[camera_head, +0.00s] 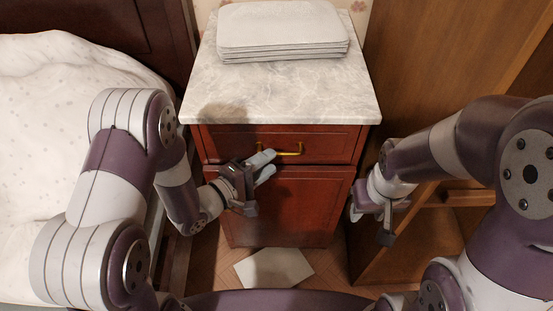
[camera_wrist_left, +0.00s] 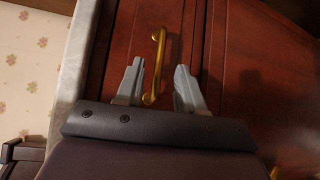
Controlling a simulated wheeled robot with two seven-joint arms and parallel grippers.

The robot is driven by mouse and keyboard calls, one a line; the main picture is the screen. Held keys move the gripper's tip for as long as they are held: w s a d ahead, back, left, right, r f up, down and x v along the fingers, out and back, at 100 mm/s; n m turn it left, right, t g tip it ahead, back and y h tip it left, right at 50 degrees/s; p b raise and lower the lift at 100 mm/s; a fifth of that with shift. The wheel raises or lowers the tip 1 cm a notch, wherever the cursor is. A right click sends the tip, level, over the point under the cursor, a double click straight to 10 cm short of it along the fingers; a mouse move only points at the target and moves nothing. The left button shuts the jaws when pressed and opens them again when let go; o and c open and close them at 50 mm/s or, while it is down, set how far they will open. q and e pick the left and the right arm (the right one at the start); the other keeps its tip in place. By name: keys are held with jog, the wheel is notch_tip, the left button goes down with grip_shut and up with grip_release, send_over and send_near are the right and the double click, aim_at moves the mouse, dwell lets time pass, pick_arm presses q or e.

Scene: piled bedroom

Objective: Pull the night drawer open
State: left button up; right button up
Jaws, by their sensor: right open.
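The night drawer (camera_head: 230,143) is the red-brown upper front of the nightstand and looks shut. Its brass bar handle (camera_head: 289,153) is in the middle of the front, and its left end is partly hidden by my fingers. My left gripper (camera_head: 267,164) is at the handle's left end with its fingers apart. In the left wrist view the handle (camera_wrist_left: 158,50) stands between the two open fingers of the left gripper (camera_wrist_left: 160,72); I cannot tell whether they touch it. My right gripper (camera_head: 369,225) is open and empty, to the right of the nightstand.
A grey marble top (camera_head: 270,92) carries a stack of pale flat slabs (camera_head: 282,30). A lower door (camera_head: 290,205) is below the drawer. A bed (camera_head: 60,90) is on the left, a wooden cabinet (camera_head: 430,60) on the right. A pale sheet (camera_head: 275,268) lies on the floor.

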aim_at(289, 142)
pick_arm(q)
jog(key=x, duration=0.4)
pick_arm(e)
jog(key=shift+f, duration=0.35)
pick_arm(q)
jog(key=shift+c, duration=0.3)
grip_shut()
jog(key=shift+s, duration=0.1)
